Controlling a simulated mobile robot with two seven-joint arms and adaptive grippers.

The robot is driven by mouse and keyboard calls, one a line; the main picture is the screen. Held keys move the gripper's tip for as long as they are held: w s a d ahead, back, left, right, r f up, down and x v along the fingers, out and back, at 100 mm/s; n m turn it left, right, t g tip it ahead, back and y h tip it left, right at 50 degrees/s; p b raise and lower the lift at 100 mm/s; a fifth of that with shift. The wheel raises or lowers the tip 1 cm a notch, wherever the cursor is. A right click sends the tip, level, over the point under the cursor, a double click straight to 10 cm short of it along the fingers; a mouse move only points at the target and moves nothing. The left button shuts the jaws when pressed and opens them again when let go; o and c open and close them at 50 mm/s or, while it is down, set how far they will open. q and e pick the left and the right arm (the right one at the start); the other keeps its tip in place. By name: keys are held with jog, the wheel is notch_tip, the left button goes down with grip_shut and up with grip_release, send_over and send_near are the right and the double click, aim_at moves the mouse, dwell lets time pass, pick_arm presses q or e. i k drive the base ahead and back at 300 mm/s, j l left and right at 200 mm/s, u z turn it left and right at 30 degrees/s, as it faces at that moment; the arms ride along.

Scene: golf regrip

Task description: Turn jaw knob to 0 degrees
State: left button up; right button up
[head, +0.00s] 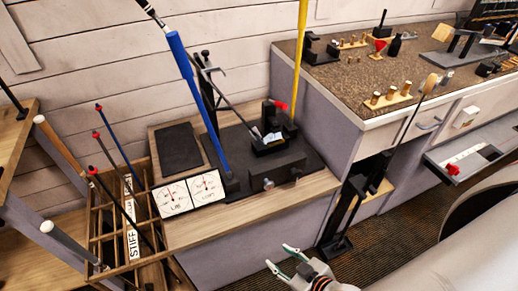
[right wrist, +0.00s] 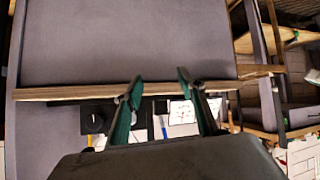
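A black fixture (head: 275,158) with a clamp stands on the wooden bench. A small grey round knob (head: 268,184) sits low on its front face, and a red knob (head: 281,105) is at its upper back. No label tells which is the jaw knob, and its angle is too small to read. My right gripper (head: 279,255) is open and empty, in front of and below the bench edge, apart from the fixture. In the right wrist view, its open fingers (right wrist: 160,76) are in front of the bench edge. A dark square part with a round face (right wrist: 95,123) shows left of them. My left gripper is not in view.
Two white dial cards (head: 190,193) lie on the bench, left of the fixture. A blue-gripped club (head: 195,95) and a yellow shaft (head: 299,50) rise above the fixture. A wooden rack (head: 118,240) with several clubs stands at left. The right counter (head: 345,80) carries tools.

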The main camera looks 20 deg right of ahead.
aim_at(269, 186)
jog(key=l, duration=0.6)
jog(key=k+l, duration=0.15)
jog(key=l, duration=0.5)
jog(key=l+u, duration=0.1)
jog(key=l, duration=0.5)
jog(key=k+l, duration=0.1)
jog(key=l, duration=0.55)
jog(key=k+l, duration=0.1)
jog(key=l, duration=0.5)
jog(key=k+l, duration=0.1)
jog(key=l, duration=0.5)
jog(key=u, duration=0.05)
